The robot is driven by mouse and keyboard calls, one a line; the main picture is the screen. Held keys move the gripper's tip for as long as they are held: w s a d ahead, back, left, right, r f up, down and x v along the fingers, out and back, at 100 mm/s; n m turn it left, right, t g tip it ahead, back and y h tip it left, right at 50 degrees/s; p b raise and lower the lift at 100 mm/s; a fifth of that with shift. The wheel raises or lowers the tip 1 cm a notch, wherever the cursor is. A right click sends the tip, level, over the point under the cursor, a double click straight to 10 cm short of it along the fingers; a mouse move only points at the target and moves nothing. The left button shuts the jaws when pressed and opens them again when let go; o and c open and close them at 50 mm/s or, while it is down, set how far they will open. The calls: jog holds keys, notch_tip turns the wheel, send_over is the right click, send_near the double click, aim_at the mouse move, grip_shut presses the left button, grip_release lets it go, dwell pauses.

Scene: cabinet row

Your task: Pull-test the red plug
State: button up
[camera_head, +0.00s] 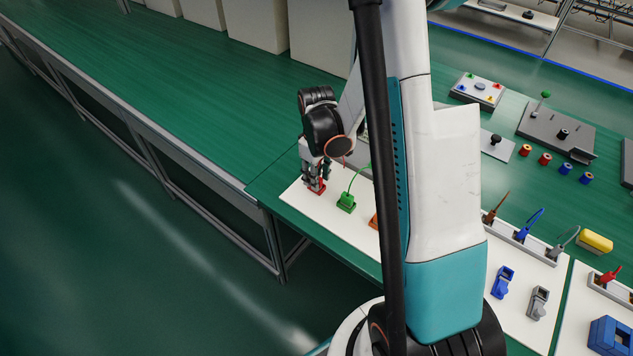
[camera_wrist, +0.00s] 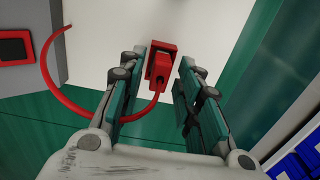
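The red plug (camera_wrist: 158,66) sits at a red square base (camera_wrist: 163,46) on a white board, between the fingers of my gripper (camera_wrist: 160,68) in the wrist view. White board shows on both sides of the plug, so the fingers stand open around it, apart from it. In the head view my gripper (camera_head: 315,177) points down over the red base (camera_head: 316,188) at the board's left end; the plug itself is mostly hidden there by the fingers.
A green plug (camera_head: 346,202) with a green cable stands close to the right of my gripper. An orange piece (camera_head: 374,221) is partly hidden behind my arm. A grey block with a red-framed dark opening (camera_wrist: 14,48) lies left in the wrist view. The green bench (camera_head: 200,90) is clear at left.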

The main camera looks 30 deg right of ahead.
grip_shut()
dwell(0.5)
jog(key=shift+r, duration=0.2)
dwell(3.2)
jog(key=shift+f+b, duration=0.2)
jog(key=shift+b, duration=0.4)
dwell(0.7)
jog(key=shift+o, duration=0.8)
grip_release()
